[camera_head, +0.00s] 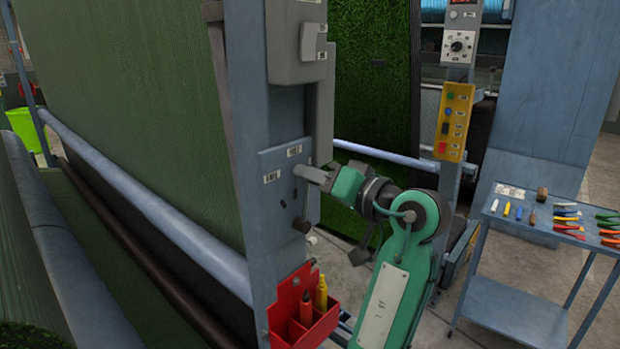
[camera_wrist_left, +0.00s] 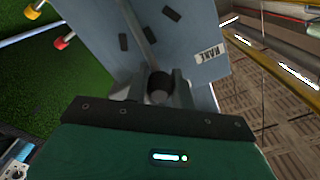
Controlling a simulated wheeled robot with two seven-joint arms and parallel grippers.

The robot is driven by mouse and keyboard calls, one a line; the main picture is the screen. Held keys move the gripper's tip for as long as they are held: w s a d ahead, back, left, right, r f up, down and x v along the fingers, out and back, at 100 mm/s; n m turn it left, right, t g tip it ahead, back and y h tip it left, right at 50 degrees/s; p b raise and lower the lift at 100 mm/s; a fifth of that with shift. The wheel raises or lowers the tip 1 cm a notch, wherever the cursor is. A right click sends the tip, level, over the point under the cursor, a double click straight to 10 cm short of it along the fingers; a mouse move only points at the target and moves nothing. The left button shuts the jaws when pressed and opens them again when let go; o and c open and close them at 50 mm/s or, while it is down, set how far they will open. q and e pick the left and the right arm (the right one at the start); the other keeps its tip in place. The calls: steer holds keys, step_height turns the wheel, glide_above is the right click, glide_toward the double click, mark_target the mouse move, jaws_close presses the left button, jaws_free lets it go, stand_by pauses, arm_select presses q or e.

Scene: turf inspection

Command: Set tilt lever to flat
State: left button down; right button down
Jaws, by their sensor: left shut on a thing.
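The tilt lever shows in the left wrist view as a thin rod with a dark round knob (camera_wrist_left: 161,84), in front of a blue-grey plate (camera_wrist_left: 200,35) with dark slots and a label. My left gripper (camera_wrist_left: 158,92) is shut on the knob, a grey finger on each side. In the head view my left gripper (camera_head: 306,172) is at the plate (camera_head: 270,160) on the blue-grey post, below a grey box. The gripper hides most of the lever there. My right gripper is not in view.
A red bin (camera_head: 284,320) with a red and a yellow bottle hangs low on the post. A yellow button panel (camera_head: 455,122) and a tool cart (camera_head: 520,212) stand to the right. Green turf (camera_head: 140,90) and long rollers (camera_head: 150,205) fill the left.

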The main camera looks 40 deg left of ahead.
arm_select(q)
steer(key=shift+w, duration=0.1)
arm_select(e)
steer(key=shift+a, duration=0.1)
arm_select(q)
steer(key=c, duration=1.2)
jaws_free()
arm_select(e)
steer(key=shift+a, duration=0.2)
arm_select(q)
steer(key=shift+o, duration=0.2)
